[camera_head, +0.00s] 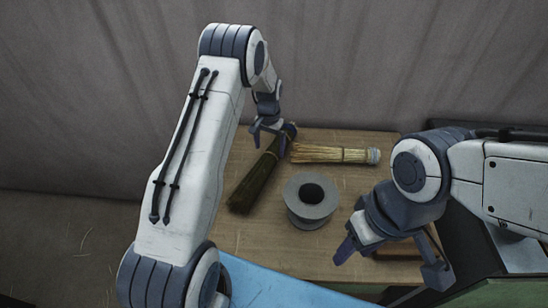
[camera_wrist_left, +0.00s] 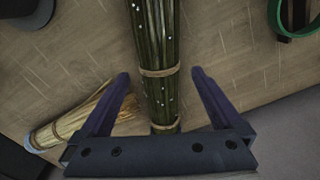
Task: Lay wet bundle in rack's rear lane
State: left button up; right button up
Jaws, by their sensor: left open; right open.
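The wet bundle (camera_head: 252,186) is dark green and lies slantwise on the wooden table. In the left wrist view the wet bundle (camera_wrist_left: 155,45) shows water drops and two pale bindings. My left gripper (camera_head: 273,134) is over its far end. My right gripper (camera_head: 394,258) is open and empty over the table's right front, apart from the bundle. I cannot make out the rack or its rear lane clearly; my right arm covers that area.
A dry straw bundle (camera_head: 328,154) lies close to the wet one's far end. A grey spool (camera_head: 310,216) stands right of the wet bundle. A blue surface (camera_head: 275,285) lies in front. A green ring (camera_wrist_left: 274,18) shows in the left wrist view. A grey wall stands behind.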

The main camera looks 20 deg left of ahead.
aim_at(270, 153)
pick_arm(q)
notch_tip(270, 153, down, 5)
jog(key=shift+r+p, duration=0.2)
jog(key=shift+p, duration=0.3)
jog(key=c, duration=1.5)
jog(key=shift+w+r, duration=0.1)
jog(key=shift+r, duration=0.05)
grip_shut()
